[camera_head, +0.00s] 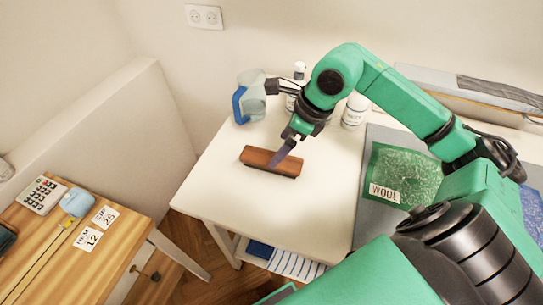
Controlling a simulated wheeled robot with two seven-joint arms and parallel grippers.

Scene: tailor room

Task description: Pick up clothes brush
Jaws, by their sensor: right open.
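The clothes brush (260,160) has a brown wooden back and dark bristles underneath. It lies on the white table (216,184), left of the table's middle. My right gripper (283,156) points down over the brush's right half, with its purple-grey fingers at the brush. The gripper is open, and I cannot tell whether the fingers touch the wood. The far finger is hidden behind the near one. My left gripper is not in view.
A green bag labelled WOOL (408,168) lies on a grey mat at right. A wooden desk (30,235) with a calculator (42,195) is at left.

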